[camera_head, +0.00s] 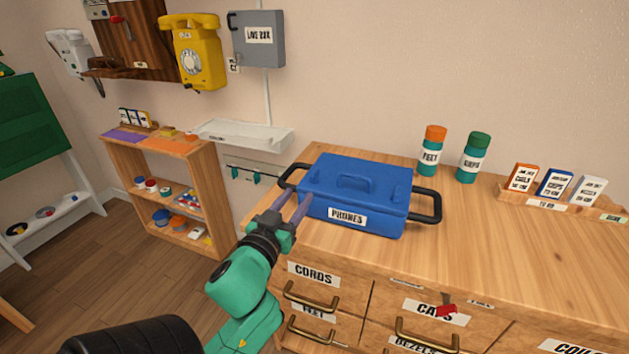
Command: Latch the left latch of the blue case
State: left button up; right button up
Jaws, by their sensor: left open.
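The blue case (385,180) stands on the wooden cabinet top with its lid down. It bears a "PHONES" label on its front and a black handle loop at each end. My left gripper (292,207) is open at the case's front left corner, near the left handle. Its fingers point up and away, and I cannot tell whether they touch the case. The left latch cannot be made out; the gripper may cover it. My right gripper is not in view.
Two green bottles, one orange-capped (431,152) and one green-capped (473,159), stand behind the case to the right. A wooden card rack (545,203) sits further right. The cabinet top (480,245) right of the case is clear. Drawer handles (311,296) stick out below.

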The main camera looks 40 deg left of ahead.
aim_at(311, 179)
pick_arm(q)
jog(key=x, duration=0.4)
jog(key=shift+w+a, duration=0.1)
jog(key=shift+w, duration=0.3)
jog(key=x, duration=0.6)
jog(key=shift+w+a+f, duration=0.1)
jog(key=shift+w+f, duration=0.1)
jog(key=shift+w, duration=0.05)
grip_shut()
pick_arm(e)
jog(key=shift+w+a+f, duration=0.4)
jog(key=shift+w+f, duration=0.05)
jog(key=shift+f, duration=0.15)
